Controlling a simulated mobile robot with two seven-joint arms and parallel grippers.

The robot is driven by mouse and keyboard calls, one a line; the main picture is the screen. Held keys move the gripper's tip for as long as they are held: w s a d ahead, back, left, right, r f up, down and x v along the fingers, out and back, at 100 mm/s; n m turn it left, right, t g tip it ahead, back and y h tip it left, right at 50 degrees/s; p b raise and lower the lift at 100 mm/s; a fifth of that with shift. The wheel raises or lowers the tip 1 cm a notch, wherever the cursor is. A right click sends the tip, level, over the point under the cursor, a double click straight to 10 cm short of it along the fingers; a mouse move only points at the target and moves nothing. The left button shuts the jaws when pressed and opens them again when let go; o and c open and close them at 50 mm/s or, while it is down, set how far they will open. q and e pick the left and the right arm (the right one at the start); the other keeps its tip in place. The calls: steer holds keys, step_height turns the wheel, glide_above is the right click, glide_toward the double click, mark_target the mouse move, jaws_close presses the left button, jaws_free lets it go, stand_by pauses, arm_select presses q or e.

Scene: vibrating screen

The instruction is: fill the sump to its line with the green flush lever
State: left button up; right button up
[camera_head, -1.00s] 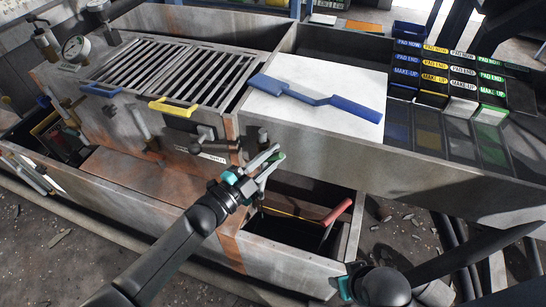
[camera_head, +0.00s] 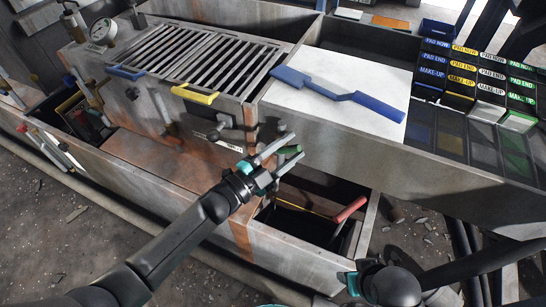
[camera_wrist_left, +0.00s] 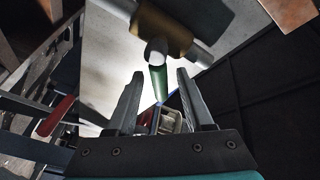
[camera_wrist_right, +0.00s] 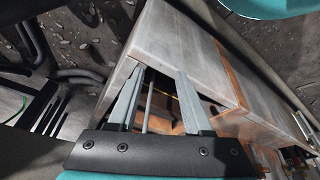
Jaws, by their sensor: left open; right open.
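The green flush lever (camera_head: 288,150) sticks out from the front of the tank beside my left gripper (camera_head: 296,146). In the left wrist view the green lever (camera_wrist_left: 158,82) hangs from a brass fitting (camera_wrist_left: 162,32) and lies between the open fingers (camera_wrist_left: 160,76), with a gap visible to each side. The sump (camera_head: 285,238) is an open metal box below, with a dark inside and a thin yellow line (camera_head: 300,208) on its inner wall. The water level cannot be told. My right gripper (camera_wrist_right: 160,76) is open and empty above the sump's corner.
A red handle (camera_head: 350,209) stands at the sump's right side. A slotted deck (camera_head: 200,57) with a blue handle (camera_head: 126,73) and a yellow handle (camera_head: 195,95) lies behind. A blue paddle (camera_head: 340,95) rests on a white panel (camera_head: 340,65). Labelled blocks (camera_head: 465,70) stand at right.

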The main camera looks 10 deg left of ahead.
arm_select(q)
steer(key=shift+s+a, duration=0.3)
steer(key=shift+s, duration=0.05)
steer(key=p+v, duration=0.3)
steer(key=v, duration=1.1)
arm_select(e)
steer(key=s+f+g, duration=0.1)
steer(key=s+f, duration=0.2)
steer(key=f, duration=0.4)
steer(key=shift+s+d, duration=0.25)
steer(key=shift+d, duration=0.1)
steer(key=shift+f, duration=0.1)
